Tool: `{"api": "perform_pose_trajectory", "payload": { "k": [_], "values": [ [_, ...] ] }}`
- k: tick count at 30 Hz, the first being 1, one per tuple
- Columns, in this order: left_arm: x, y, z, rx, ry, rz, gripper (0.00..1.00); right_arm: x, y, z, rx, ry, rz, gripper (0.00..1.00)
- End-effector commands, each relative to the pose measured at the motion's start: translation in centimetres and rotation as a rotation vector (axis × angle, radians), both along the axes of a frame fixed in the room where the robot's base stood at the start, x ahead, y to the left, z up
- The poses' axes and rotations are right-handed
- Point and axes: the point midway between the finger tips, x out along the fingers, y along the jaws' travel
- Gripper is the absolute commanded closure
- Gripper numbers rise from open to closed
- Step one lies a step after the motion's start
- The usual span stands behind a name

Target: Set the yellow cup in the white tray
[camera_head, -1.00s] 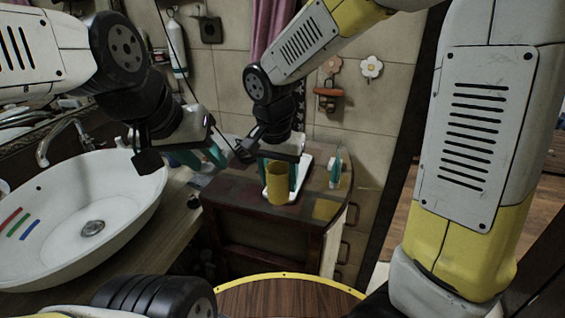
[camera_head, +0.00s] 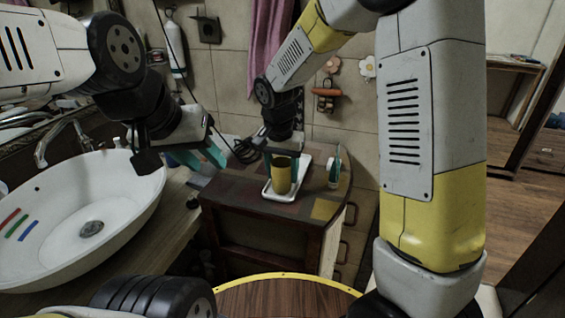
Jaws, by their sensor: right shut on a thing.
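The yellow cup (camera_head: 281,177) is upright over the white tray (camera_head: 268,195) on the small dark wooden cabinet. Its base appears within the tray's rim; I cannot tell whether it touches the tray floor. My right gripper (camera_head: 281,170) reaches from above and is shut on the cup, with a teal finger on each side. My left gripper (camera_head: 200,160) is empty, with its teal fingers apart, between the basin and the cabinet.
A white basin (camera_head: 120,205) stands on the counter at the left. A small teal and white item (camera_head: 334,172) stands right of the tray on the cabinet top (camera_head: 235,196). The tiled wall is close behind the cabinet.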

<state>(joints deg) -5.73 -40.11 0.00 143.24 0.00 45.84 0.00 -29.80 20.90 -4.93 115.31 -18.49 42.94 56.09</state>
Motion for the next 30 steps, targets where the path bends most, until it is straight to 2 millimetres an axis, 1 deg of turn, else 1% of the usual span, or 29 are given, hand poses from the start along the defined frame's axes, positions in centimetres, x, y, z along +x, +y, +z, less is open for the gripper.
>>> {"api": "perform_pose_trajectory", "payload": {
  "k": [5,6,8,9,17,20,23,26,30],
  "values": [
    [0.0,0.0,0.0,0.0,0.0,0.0,0.64,0.0,0.0,-0.3,-0.001,0.001,0.001,0.88],
    [0.0,0.0,0.0,0.0,0.0,0.0,0.64,0.0,0.0,-0.3,-0.001,0.001,0.0,0.41],
    [0.0,0.0,0.0,0.0,0.0,0.0,0.64,0.0,0.0,-0.3,-0.001,0.001,0.001,0.3],
    [0.0,0.0,0.0,0.0,0.0,0.0,0.64,0.0,0.0,-0.3,-0.001,0.001,0.001,0.27],
    [0.0,0.0,0.0,0.0,0.0,0.0,0.64,0.0,0.0,-0.2,0.0,0.0,0.001,0.27],
    [0.0,0.0,0.0,0.0,0.0,0.0,0.64,0.0,0.0,0.2,0.001,-0.001,0.0,0.27],
    [0.0,0.0,0.0,0.0,0.0,0.0,0.64,-0.1,0.1,1.4,0.001,-0.002,0.001,0.27],
    [0.0,0.0,0.0,0.0,0.0,0.0,0.64,-0.4,0.2,3.3,0.002,-0.005,0.002,0.27],
    [0.0,0.0,0.0,0.0,0.0,0.0,0.64,-0.8,0.4,6.5,0.003,-0.005,0.002,0.27]
  ]
}}
